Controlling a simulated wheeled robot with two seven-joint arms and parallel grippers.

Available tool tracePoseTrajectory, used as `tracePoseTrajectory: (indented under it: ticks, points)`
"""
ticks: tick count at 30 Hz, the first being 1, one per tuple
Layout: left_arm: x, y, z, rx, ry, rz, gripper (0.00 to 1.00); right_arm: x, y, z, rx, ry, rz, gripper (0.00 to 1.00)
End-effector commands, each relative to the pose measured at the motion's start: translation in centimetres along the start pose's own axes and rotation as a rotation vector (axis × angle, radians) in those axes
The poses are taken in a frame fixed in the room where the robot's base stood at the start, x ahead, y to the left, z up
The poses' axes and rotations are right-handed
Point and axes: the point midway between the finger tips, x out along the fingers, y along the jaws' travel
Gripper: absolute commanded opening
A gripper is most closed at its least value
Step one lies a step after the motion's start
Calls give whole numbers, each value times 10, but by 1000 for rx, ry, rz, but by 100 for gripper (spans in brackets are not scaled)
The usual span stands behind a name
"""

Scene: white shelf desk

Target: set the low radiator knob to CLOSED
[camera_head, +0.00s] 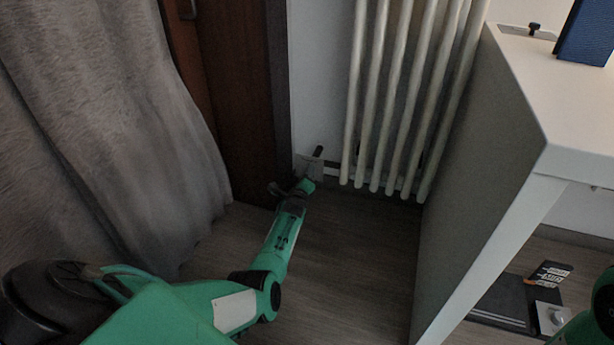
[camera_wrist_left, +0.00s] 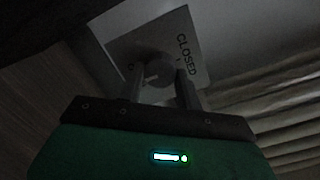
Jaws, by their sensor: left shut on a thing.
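The low radiator knob (camera_wrist_left: 159,70) is a small grey round piece in the left wrist view. It sits in front of a pale square plate (camera_wrist_left: 145,38) that carries the word CLOSED at its right side. My left gripper (camera_wrist_left: 159,82) has one finger on each side of the knob and is shut on it. Where the knob points is too dark to tell. In the head view my left gripper (camera_head: 302,186) is low by the wall, at the lower left of the radiator (camera_head: 396,95). The knob is too small to make out there. My right gripper is out of view.
A dark wooden door frame (camera_head: 240,80) and a grey curtain (camera_head: 110,130) stand close on the left. The white desk (camera_head: 490,160) rises on the right, with a blue object (camera_head: 585,35) on top. Wooden floor (camera_head: 350,260) lies open between them.

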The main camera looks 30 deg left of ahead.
Motion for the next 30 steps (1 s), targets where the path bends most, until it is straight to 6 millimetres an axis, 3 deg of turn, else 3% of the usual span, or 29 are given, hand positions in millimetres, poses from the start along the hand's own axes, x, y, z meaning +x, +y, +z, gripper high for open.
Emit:
tracePoseTrajectory:
  ticks: [11, 30]
  points:
    - [0, 0, 0, -117, 6, 10, 12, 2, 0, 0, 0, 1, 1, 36]
    - [0, -2, 3, -693, 35, 54, 12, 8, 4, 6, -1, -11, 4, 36]
